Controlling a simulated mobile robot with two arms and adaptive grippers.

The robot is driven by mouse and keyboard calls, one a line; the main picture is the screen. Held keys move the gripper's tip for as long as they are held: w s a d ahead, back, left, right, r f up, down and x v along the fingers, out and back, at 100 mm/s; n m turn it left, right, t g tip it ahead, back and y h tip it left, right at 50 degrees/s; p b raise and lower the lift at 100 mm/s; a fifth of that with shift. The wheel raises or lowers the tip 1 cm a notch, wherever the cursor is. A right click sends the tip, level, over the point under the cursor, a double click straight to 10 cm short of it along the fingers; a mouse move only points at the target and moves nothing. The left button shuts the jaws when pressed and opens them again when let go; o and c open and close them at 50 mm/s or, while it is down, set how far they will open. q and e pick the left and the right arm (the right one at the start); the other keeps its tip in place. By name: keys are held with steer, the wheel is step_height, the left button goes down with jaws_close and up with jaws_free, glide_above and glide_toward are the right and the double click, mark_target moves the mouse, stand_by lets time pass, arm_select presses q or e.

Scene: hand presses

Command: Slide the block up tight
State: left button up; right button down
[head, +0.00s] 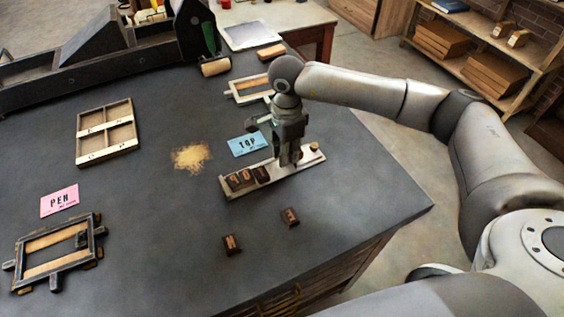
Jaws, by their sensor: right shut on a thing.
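A pale tray (227,196) lies slantwise on the dark table and holds dark letter blocks (246,178) in a row at its left end. My right gripper (288,161) points down over the tray, to the right of these blocks. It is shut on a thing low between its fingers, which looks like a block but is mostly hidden. I cannot tell whether the held thing touches the row. The tray's right end has a small light brown piece (315,147). My left gripper is not in view.
Two loose dark blocks (232,245) (290,217) lie in front of the tray. A blue TOP card (248,144) lies behind it. A pink PEN card (60,201), a framed press bed (18,262) and a wooden sectioned box (107,152) are at left.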

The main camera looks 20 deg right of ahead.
steer(key=shift+d, duration=0.1)
stand_by(0.6)
steer(key=c, duration=1.3)
jaws_free()
step_height(320, 180, up, 7)
steer(key=p, duration=0.3)
steer(key=shift+s+f, duration=0.1)
